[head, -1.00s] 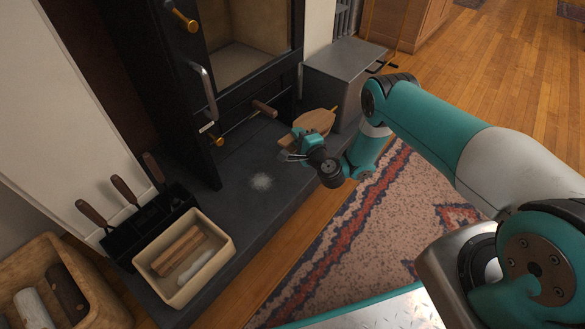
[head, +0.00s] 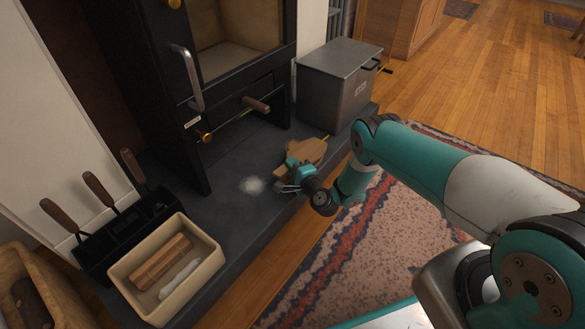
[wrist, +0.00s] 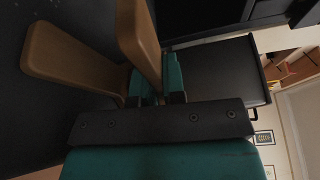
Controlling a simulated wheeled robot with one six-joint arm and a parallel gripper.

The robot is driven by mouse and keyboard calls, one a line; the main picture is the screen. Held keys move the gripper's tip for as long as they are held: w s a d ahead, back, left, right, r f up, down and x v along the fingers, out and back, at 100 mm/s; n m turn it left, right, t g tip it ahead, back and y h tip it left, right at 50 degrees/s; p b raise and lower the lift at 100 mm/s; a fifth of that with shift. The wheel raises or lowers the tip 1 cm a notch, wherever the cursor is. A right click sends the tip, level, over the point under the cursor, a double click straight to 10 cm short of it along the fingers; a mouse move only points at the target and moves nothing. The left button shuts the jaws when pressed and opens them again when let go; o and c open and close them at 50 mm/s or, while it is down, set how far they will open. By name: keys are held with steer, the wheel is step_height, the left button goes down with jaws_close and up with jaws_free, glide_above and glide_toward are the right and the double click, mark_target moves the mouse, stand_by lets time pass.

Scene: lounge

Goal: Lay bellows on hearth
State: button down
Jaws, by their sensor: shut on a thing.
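The wooden bellows (head: 308,151) are in my gripper (head: 294,174), low over the right part of the dark hearth slab (head: 232,218) near its front edge. I cannot tell whether they touch the slab. In the wrist view, two brown handles (wrist: 75,62) of the bellows spread apart. My gripper (wrist: 155,85) is shut on one of them, with a teal finger on each side. The other handle sticks out free to the left. The far end of the bellows is hidden in the wrist view.
A grey metal box (head: 338,85) stands behind the bellows. The stove (head: 150,90) has an open door with a handle. A pale ash patch (head: 252,186) lies left of my gripper. A cream tray (head: 200,285) and a black tool holder (head: 130,238) are at the left end.

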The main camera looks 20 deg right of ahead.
steer(key=shift+f, duration=0.1)
steer(key=c, duration=1.2)
jaws_free()
